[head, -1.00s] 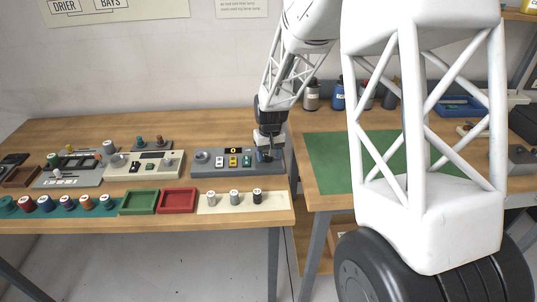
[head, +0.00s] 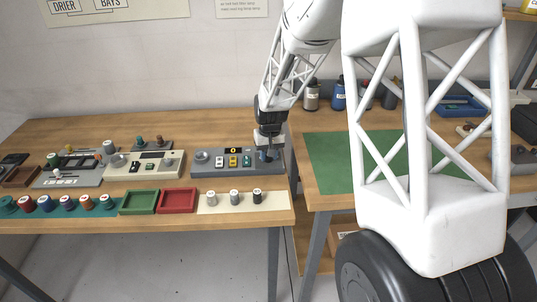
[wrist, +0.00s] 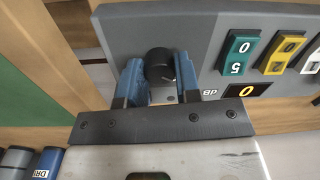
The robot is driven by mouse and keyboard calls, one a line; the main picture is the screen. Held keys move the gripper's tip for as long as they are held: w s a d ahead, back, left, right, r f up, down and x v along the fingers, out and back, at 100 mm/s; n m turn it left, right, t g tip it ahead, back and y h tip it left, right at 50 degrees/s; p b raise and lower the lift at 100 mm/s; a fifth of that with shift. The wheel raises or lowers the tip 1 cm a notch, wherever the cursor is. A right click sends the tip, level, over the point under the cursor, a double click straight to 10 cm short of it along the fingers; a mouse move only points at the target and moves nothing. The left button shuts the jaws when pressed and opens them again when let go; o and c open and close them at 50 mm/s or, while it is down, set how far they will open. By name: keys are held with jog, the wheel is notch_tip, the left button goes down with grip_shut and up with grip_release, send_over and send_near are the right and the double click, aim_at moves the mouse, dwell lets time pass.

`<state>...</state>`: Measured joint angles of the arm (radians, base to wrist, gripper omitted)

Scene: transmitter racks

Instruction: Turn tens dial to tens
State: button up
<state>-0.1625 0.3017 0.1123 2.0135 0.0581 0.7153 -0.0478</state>
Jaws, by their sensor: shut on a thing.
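My gripper (wrist: 160,80) has its blue fingers shut on a black round knob (wrist: 158,62) on the grey control box (wrist: 205,22), one finger on each side. In the head view my gripper (head: 267,154) reaches down at the right end of the same grey box (head: 238,172), hiding the knob there. A light mark shows on the knob's edge. Beside the knob are a teal piece (wrist: 239,54), a yellow piece (wrist: 285,52) and a white piece. A dark display (wrist: 247,90) reads 0, with "dB" beside it. I see no "tens" label.
A cream strip (head: 220,208) with several small knobs lies in front of the box. Green (head: 139,213) and red (head: 177,212) trays stand to its left, with a cream panel (head: 170,170) behind. A green mat (head: 325,165) lies on the right table, beyond a gap.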

jog(key=m, duration=0.4)
jog(key=shift+m, duration=1.5)
jog(key=o, duration=0.9)
jog(key=shift+r, duration=0.1)
jog(key=shift+s+d+r, duration=0.1)
jog(key=shift+d+r, duration=0.05)
jog(key=shift+r, duration=3.7)
